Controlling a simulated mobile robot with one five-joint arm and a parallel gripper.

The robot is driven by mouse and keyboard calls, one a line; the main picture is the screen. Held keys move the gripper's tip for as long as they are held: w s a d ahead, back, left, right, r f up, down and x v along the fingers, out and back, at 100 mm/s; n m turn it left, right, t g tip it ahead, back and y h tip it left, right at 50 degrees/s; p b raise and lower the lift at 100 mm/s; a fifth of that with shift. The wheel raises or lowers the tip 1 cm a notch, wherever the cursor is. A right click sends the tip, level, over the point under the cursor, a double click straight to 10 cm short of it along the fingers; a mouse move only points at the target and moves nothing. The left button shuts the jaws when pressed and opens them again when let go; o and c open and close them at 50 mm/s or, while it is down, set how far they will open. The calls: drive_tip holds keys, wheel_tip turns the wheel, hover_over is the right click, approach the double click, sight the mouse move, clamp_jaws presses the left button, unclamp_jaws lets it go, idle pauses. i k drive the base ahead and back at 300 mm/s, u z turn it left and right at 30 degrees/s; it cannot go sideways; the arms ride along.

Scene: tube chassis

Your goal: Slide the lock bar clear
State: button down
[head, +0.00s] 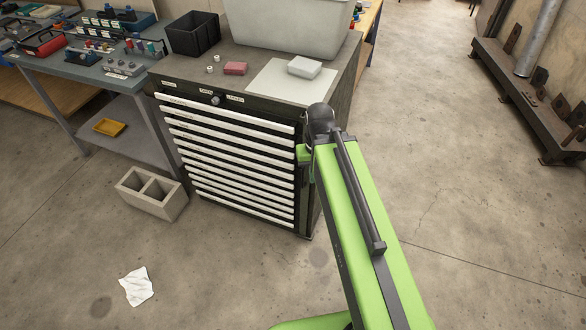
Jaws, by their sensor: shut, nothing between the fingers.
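A dark drawer cabinet (247,178) with several white drawer fronts stands left of centre in the head view. A dark strip runs along the top of its front, with a small round grey knob (215,100) and small white labels. The knob is below and between the middle and right labels, whose words are too small to read surely. No separate lock bar can be made out. My green arm reaches up from the bottom right to the cabinet's right front edge. My gripper's fingers do not show; the arm seems to hide them.
A black bin (193,34), a pale tub (290,22), a red block (236,68) and a white block (304,67) stand on the cabinet. A concrete block (151,194) and a white rag (137,286) lie on the floor.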

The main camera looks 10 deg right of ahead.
sight(305, 181)
drive_tip(key=u, duration=4.15)
drive_tip(key=i, duration=0.1)
drive_tip(key=z, duration=0.85)
drive_tip(key=k, duration=1.15)
drive_tip(key=z, duration=1)
drive_tip(key=i, duration=1)
drive_tip(key=u, duration=0.2)
